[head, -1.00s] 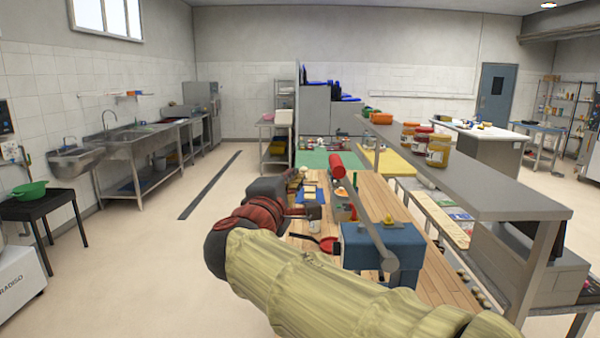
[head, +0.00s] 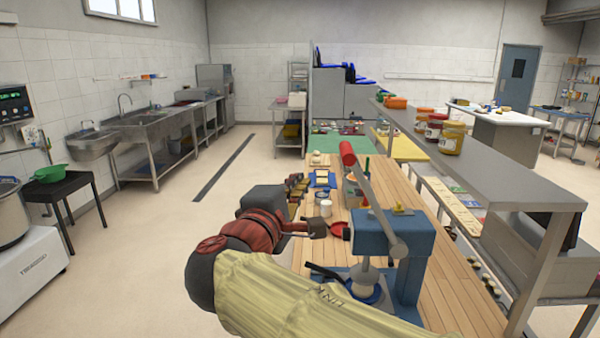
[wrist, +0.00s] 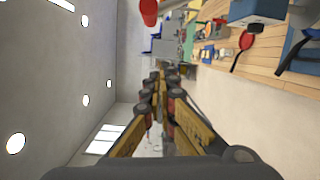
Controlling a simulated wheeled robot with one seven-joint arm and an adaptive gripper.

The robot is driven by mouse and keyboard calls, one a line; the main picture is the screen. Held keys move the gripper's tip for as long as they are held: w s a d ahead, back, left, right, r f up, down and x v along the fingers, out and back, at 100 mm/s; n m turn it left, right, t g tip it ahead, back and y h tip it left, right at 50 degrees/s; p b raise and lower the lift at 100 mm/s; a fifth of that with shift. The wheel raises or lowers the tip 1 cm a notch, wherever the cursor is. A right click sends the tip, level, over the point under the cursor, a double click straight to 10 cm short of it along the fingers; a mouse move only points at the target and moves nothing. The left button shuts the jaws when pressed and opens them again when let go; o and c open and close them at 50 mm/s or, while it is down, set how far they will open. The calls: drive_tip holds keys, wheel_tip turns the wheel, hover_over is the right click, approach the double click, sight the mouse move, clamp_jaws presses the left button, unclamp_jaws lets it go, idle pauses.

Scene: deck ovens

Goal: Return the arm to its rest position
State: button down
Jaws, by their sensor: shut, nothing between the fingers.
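My arm reaches in from the bottom of the head view, its sleeve pale yellow and its wrist red and black. My gripper (head: 297,187) is at the left edge of the wooden counter (head: 450,295), beyond the dark wrist housing, and partly hidden by it. In the wrist view my gripper (wrist: 163,75) points forward with its two yellow-and-black fingers together at the tips. Nothing shows between them. The gripper is clear of the counter, which appears sideways in the wrist view at the upper right.
A blue press (head: 412,240) with a long lever and red handle (head: 347,153) stands close right of my arm. A grey shelf (head: 480,165) with jars runs right. Floor at left is open.

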drive_tip(key=s+d+f+m+g+y, duration=0.1)
drive_tip(key=s+d+f+g, duration=0.2)
drive_tip(key=f, duration=0.4)
drive_tip(key=s+d+f+m+g, duration=0.2)
drive_tip(key=s+f, duration=0.2)
drive_tip(key=f, duration=0.3)
drive_tip(key=s+d+f+m+g+y, duration=0.1)
drive_tip(key=s+d+f+g, duration=0.2)
drive_tip(key=f, duration=0.4)
drive_tip(key=s+d+f+m+g+y, duration=0.2)
drive_tip(key=s+d+f+m, duration=0.25)
drive_tip(key=s, duration=0.35)
drive_tip(key=s+d+f+m+g+y, duration=0.1)
drive_tip(key=s+d+f+m+g, duration=0.3)
drive_tip(key=s, duration=0.3)
drive_tip(key=d+m, duration=0.1)
drive_tip(key=s+d+m+t, duration=0.1)
drive_tip(key=d, duration=0.1)
drive_tip(key=d+m+t, duration=0.1)
drive_tip(key=m, duration=0.1)
drive_tip(key=shift+s+d+r, duration=0.2)
drive_tip(key=shift+s, duration=0.2)
drive_tip(key=c, duration=2.6)
unclamp_jaws()
